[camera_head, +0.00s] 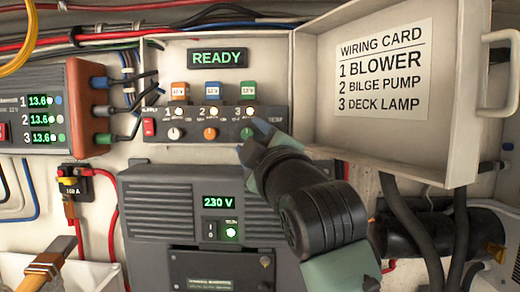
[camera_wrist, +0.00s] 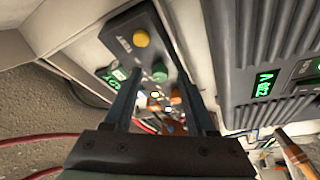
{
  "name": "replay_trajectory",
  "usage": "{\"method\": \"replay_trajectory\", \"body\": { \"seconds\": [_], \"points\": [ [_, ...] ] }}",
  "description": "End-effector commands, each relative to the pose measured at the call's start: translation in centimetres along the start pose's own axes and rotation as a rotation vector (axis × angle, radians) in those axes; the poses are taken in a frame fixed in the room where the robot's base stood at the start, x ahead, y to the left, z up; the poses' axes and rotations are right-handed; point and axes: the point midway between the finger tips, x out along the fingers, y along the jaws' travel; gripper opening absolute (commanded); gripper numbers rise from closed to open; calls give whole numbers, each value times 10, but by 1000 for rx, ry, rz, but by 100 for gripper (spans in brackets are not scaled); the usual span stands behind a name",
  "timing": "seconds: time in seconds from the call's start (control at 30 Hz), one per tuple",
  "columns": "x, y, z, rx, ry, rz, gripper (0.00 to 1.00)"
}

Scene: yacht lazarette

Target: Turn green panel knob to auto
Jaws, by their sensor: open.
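The green knob (camera_head: 247,133) is on the right of the lower row of the dark panel (camera_head: 214,124), under a green-topped tag. My gripper (camera_head: 256,142) is at the panel's lower right, close to the knob and partly covering that corner. In the wrist view the green knob (camera_wrist: 160,72) lies between and just beyond the tips of my two open fingers. I cannot tell whether the fingers touch it. Its pointer and position marks are too small to read.
A white knob (camera_head: 174,133) and an orange knob (camera_head: 210,133) sit left of it. An open lid with a wiring card (camera_head: 383,68) stands at right. A grey 230 V unit (camera_head: 180,205) is below.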

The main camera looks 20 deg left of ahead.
Motion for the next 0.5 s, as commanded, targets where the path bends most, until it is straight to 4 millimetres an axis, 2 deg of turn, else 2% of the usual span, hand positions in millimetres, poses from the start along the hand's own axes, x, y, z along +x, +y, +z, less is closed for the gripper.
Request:
{"method": "replay_trajectory", "body": {
  "seconds": [0.17,0.5],
  "points": [
    [-28,-3,3,-2,-1,4,56],
    [-101,-3,2,-1,-1,2,56]
  ]
}}
